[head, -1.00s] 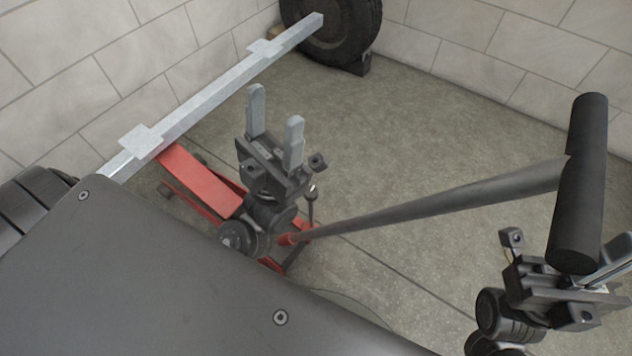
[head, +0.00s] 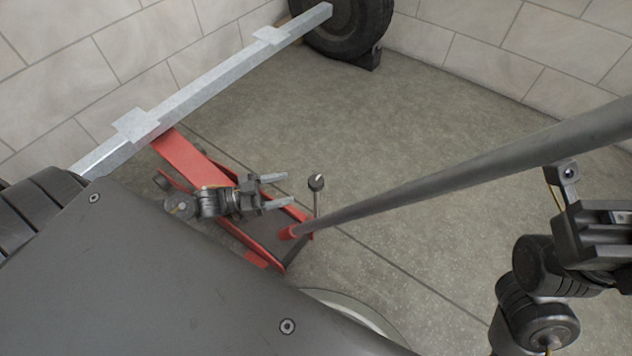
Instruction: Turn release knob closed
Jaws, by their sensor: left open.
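The release knob (head: 316,182) is a small dark knob with a light mark on top. It sits on a thin upright stem beside the base of the jack handle (head: 420,174). The red floor jack (head: 190,160) lies low on the floor under the silver trailer beam. My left gripper (head: 289,189) is open over the jack, its two grey fingers pointing right toward the knob. Its fingertips appear a short gap left of the knob, not around it. My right gripper (head: 598,235) is at the right edge below the handle; its fingers are out of view.
The silver beam (head: 200,88) runs from the left to a black tyre (head: 350,28) with a dark chock (head: 368,60) at the wall. The long handle crosses the right side and leaves the picture. Concrete floor (head: 430,110) between handle and wall is clear.

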